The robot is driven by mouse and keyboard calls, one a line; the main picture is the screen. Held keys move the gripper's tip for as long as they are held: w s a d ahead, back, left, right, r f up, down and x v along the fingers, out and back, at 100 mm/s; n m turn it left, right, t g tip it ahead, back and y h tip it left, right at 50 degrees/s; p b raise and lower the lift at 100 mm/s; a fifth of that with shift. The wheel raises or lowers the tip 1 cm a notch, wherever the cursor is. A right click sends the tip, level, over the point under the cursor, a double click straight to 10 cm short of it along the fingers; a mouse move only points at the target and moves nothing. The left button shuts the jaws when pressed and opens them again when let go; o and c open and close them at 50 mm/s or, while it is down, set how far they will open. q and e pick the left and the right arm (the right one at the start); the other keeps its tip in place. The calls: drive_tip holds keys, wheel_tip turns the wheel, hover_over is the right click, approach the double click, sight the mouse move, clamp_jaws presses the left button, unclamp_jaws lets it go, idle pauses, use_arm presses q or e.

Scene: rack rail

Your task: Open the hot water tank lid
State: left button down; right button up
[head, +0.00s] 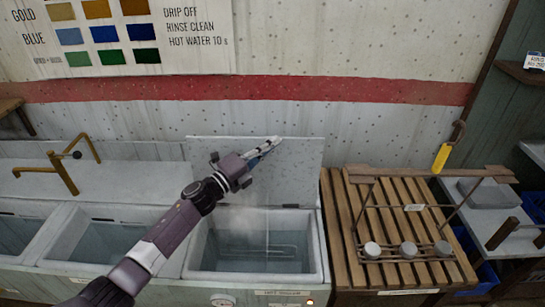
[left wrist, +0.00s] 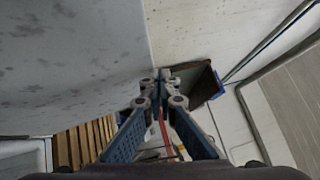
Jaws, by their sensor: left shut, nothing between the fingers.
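The hot water tank (head: 322,250) is open at the bottom middle of the head view, with water, a wire rack and faint steam inside. Its grey speckled lid (head: 295,180) stands raised, roughly upright, behind the opening. My left gripper (head: 276,143) is shut and empty. It overlaps the upper part of the lid in the head view; I cannot tell whether it touches it. In the left wrist view, the shut fingertips (left wrist: 160,76) point past a large grey speckled surface (left wrist: 75,60), which looks like the lid. My right gripper is not in view.
Sinks with a brass tap (head: 62,175) are on the left. A slatted wooden counter (head: 335,220) with a metal rack (head: 440,225) and several round weights stands right of the tank. A yellow-handled tool (head: 441,158) hangs beyond it. The wall rises close behind the lid.

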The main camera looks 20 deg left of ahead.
use_arm(q)
drive_tip(key=shift+w+a+f, duration=0.1)
drive_tip(key=shift+w+a, duration=0.05)
drive_tip(key=shift+w, duration=0.45)
drive_tip(key=shift+w+a, duration=0.1)
drive_tip(key=shift+w, duration=0.45)
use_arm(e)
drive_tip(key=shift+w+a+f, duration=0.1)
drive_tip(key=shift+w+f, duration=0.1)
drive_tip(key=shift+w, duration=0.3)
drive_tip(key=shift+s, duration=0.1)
